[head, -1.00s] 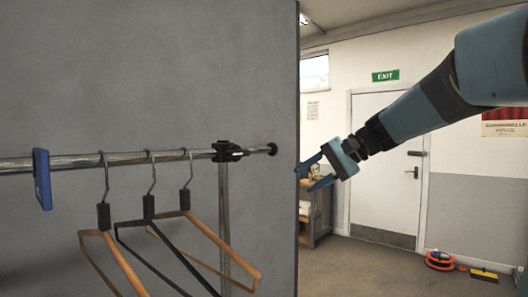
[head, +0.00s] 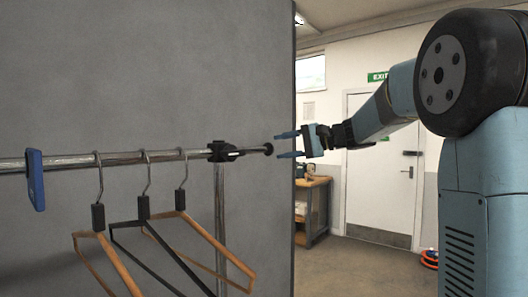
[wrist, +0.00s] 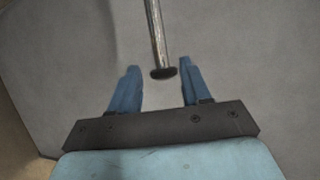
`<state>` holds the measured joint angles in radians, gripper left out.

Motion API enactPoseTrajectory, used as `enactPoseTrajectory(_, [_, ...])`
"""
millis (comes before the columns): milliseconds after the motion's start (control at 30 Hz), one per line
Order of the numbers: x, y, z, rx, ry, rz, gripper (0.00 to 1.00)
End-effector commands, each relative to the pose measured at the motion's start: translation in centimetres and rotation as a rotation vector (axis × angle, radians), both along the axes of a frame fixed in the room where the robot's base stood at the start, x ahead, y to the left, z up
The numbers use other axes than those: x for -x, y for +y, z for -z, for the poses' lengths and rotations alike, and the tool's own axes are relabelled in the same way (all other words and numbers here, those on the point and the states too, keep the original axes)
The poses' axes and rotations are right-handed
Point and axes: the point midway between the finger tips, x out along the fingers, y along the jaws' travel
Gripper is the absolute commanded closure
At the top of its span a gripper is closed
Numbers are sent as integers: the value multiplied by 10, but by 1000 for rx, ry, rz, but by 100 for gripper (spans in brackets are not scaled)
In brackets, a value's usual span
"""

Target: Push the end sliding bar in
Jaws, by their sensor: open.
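I cannot tell whether anything touches.
Several hangers (head: 143,206) hang on the rail (head: 66,163), left of the clamp, with a blue size tag (head: 35,180) further left. A grey partition (head: 150,70) stands behind the rail. A wooden workbench (head: 313,205) and a white door (head: 380,165) are at the back right.

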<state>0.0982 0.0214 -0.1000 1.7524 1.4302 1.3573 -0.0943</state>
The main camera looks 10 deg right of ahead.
Motion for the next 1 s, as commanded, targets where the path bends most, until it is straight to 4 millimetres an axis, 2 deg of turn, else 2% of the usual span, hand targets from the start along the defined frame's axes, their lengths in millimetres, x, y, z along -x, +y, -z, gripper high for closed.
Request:
enactPoseTrajectory(200, [-14,36,7,2,1,-2,53])
enactPoseTrajectory(400, [-22,56,11,1,0,0,53])
enactPoseTrajectory(600, [-26,65,13,1,0,0,53])
enactPoseTrajectory(867, [-26,66,13,1,0,0,53])
enactPoseTrajectory(1000, [-26,66,13,1,1,0,66])
